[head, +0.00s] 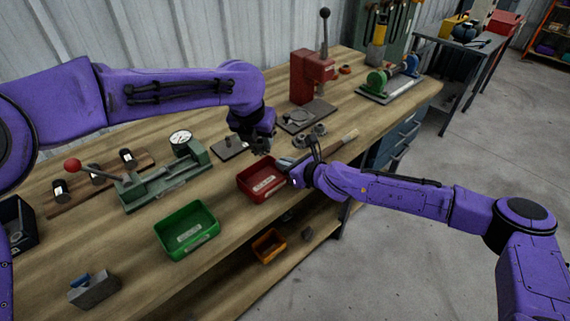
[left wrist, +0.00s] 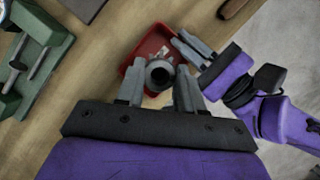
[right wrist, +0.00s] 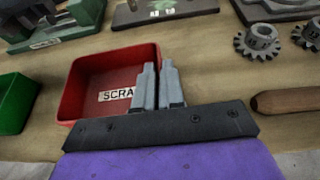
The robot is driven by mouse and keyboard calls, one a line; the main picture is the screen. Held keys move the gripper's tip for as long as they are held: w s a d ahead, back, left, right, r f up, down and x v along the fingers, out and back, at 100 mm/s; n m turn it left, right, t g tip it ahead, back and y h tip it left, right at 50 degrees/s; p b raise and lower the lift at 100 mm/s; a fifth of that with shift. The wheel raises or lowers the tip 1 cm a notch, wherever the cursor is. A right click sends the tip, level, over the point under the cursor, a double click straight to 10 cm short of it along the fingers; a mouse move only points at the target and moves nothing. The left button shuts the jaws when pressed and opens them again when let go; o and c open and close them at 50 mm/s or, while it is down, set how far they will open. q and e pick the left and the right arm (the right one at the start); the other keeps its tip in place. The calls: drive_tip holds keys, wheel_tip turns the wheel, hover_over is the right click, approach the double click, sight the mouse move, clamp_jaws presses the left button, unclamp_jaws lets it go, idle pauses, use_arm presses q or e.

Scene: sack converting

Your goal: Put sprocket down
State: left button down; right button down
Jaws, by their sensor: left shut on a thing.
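My left gripper (head: 262,150) is shut on a grey sprocket with a round hub and a centre hole. The sprocket shows between its fingers in the left wrist view (left wrist: 159,74), in front of the red bin there. The red bin (head: 262,194) has a white label, partly hidden in the right wrist view, where it reads "SCRA". Two more sprockets lie on the bench behind the right gripper; they show in the right wrist view, one nearer the middle (right wrist: 258,42) and one at the right edge (right wrist: 310,34). My right gripper (right wrist: 158,68) looks shut and empty beside the red bin.
A green bin (head: 187,231) stands at the front left of the bench. A green fixture with a dial (head: 165,180) is behind it. A red press (head: 311,75) stands farther back. A wooden handle (right wrist: 285,100) lies right of the right gripper. An orange bin (head: 268,246) sits lower, beyond the bench edge.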

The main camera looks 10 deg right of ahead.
sight(260, 144)
use_arm(q)
wheel_tip(260, 144, down, 4)
drive_tip(key=n, duration=0.1)
drive_tip(key=n+y, duration=0.1)
drive_tip(key=shift+w+d+r+n, duration=0.1)
drive_tip(key=shift+d+r+n, duration=0.1)
drive_tip(key=shift+n, duration=0.1)
wheel_tip(260, 144, down, 9)
drive_tip(key=shift+f, duration=0.1)
drive_tip(key=c, duration=0.7)
unclamp_jaws()
drive_tip(key=shift+f, duration=0.1)
drive_tip(key=shift+a, duration=0.1)
